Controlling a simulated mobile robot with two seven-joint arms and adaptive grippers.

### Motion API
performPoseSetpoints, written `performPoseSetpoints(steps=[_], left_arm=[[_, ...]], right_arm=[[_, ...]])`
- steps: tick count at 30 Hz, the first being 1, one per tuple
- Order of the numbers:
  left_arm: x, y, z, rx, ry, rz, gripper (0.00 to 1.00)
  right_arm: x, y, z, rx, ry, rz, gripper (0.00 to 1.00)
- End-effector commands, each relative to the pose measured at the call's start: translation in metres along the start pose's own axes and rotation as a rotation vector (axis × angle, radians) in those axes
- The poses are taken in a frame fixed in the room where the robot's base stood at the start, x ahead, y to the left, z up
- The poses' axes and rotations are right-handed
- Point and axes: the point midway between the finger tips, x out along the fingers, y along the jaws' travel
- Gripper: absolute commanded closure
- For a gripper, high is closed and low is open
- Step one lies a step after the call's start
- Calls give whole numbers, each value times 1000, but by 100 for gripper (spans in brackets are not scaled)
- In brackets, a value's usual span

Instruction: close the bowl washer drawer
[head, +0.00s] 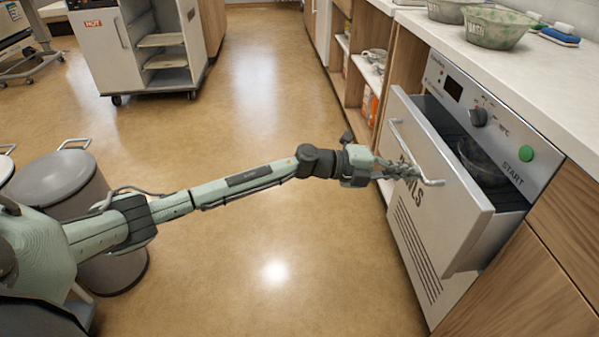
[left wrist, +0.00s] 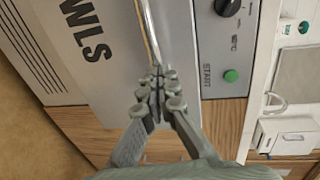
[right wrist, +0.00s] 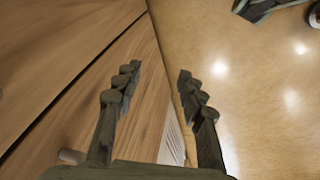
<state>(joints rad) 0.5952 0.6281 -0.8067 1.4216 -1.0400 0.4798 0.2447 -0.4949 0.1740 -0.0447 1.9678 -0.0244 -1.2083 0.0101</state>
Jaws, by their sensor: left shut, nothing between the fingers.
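The bowl washer drawer (head: 468,232) is pulled partly out of the white washer (head: 548,160), with a gap behind its front panel. A dark bowl (head: 482,158) shows inside. The drawer has a metal bar handle (head: 397,133), which also shows in the left wrist view (left wrist: 150,35). My left gripper (head: 412,172) is shut and empty at the drawer front, by the handle; its fingertips (left wrist: 160,80) overlap the handle's end in the left wrist view, and I cannot tell if they touch. My right gripper (right wrist: 157,78) is open and empty near wooden cabinet fronts.
The washer has a dial (head: 479,116) and a green start button (head: 526,153). Bowls (head: 496,28) and a blue sponge (head: 560,36) sit on the counter above. A grey bin (head: 60,180) and a white cart (head: 110,55) stand at left. The floor between is clear.

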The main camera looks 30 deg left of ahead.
Motion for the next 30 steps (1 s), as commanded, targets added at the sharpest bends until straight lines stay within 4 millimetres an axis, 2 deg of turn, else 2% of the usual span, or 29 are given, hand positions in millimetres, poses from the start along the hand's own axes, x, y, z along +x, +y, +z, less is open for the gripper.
performPoseSetpoints(steps=[1,6,13,19,30], left_arm=[[14,-7,0,0,0,-5,100],[53,-12,0,0,-1,-3,100],[88,-17,1,-1,-2,-1,100],[101,-20,1,0,-3,-1,100],[105,-22,2,0,-4,-3,100]], right_arm=[[3,-1,1,1,-4,-3,60],[10,-2,4,1,-6,-7,60],[10,-2,4,1,-5,-7,60],[9,-2,3,1,-4,-6,60],[8,-2,3,1,-3,-6,60]])
